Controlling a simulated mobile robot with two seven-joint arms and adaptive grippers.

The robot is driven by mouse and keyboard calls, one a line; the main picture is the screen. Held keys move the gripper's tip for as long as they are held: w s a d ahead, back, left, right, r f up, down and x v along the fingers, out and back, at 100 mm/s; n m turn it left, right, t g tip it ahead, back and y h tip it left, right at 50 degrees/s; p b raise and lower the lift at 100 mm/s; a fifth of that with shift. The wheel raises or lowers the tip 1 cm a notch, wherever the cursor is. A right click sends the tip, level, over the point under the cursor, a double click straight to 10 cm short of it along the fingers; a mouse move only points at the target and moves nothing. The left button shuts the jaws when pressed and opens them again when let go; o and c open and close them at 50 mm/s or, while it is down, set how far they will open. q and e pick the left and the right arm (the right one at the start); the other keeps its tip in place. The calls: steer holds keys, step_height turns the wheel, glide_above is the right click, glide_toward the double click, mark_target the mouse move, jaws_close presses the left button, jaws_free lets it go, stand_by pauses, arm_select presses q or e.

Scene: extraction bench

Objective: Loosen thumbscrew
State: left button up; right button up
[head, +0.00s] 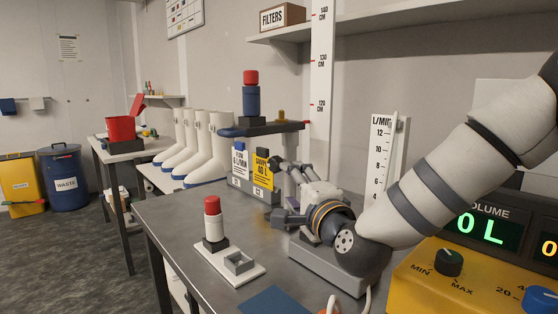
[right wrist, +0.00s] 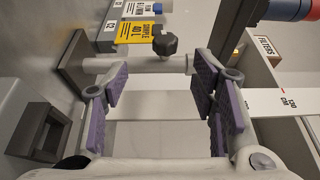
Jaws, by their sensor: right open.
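The dark thumbscrew knob (right wrist: 165,44) sits on a pale post (right wrist: 140,66) in the right wrist view. The post rises from a square base plate (right wrist: 76,62), which lies to the left in that turned view. My right gripper (right wrist: 160,95) is open, its purple-padded fingers apart with nothing held between them. The knob shows beyond and between the fingers, apart from them. In the head view my right gripper (head: 285,188) is over the bench, in front of the yellow sample card (head: 262,169). There I cannot make out the thumbscrew. My left gripper is not in view.
A dark platform (head: 290,127) carries a red-and-blue cartridge (head: 251,95) above the cards. A white holder (head: 238,264) with a red-capped cartridge (head: 212,220) stands on the bench (head: 185,235) at front left. A yellow instrument (head: 420,280) is at right.

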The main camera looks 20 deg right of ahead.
mark_target(276, 166)
steer(key=w, duration=0.3)
steer(key=w+b, duration=0.1)
steer(key=w, duration=0.7)
steer(key=shift+d+r+b, duration=0.1)
steer(key=shift+r+b, duration=0.25)
steer(key=shift+w+r, duration=0.15)
steer(key=shift+w, duration=0.1)
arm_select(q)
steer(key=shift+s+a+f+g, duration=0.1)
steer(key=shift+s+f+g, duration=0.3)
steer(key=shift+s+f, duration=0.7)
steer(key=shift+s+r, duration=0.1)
arm_select(e)
steer(key=shift+c, duration=0.6)
steer(key=c, duration=1.1)
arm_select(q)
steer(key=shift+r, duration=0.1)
arm_select(e)
steer(key=shift+o, duration=0.2)
steer(key=shift+r, duration=0.1)
